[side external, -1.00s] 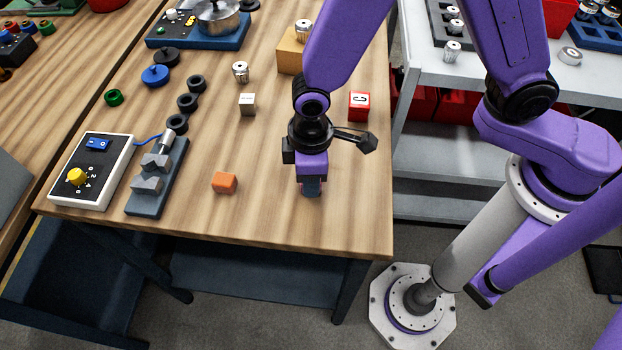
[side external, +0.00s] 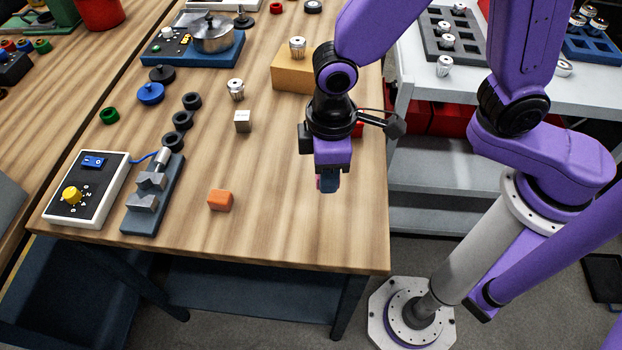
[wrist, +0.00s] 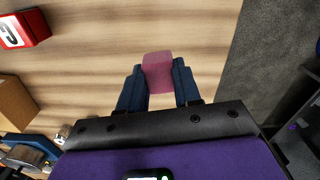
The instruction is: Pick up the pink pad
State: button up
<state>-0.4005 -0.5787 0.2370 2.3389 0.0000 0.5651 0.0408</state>
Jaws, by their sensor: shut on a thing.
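The pink pad (wrist: 157,72) is a small pink block between the two dark blue fingers of my gripper (wrist: 158,86) in the wrist view. My gripper is shut on it, with a finger against each side. In the side external view my gripper (side external: 327,185) is over the right part of the table, and only a sliver of pink shows at its fingertips. The pad appears to be held above the wood, though the exact height is hard to tell.
An orange block (side external: 220,200) lies left of my gripper on the wooden table (side external: 270,235). A red block (wrist: 24,29) and a tan block (side external: 293,75) stand farther back. The table's front right is clear.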

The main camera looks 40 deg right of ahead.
jog(key=s+d+r, duration=0.5)
jog(key=s+d, duration=0.2)
jog(key=shift+s+d+r, duration=0.2)
jog(key=shift+r, duration=0.2)
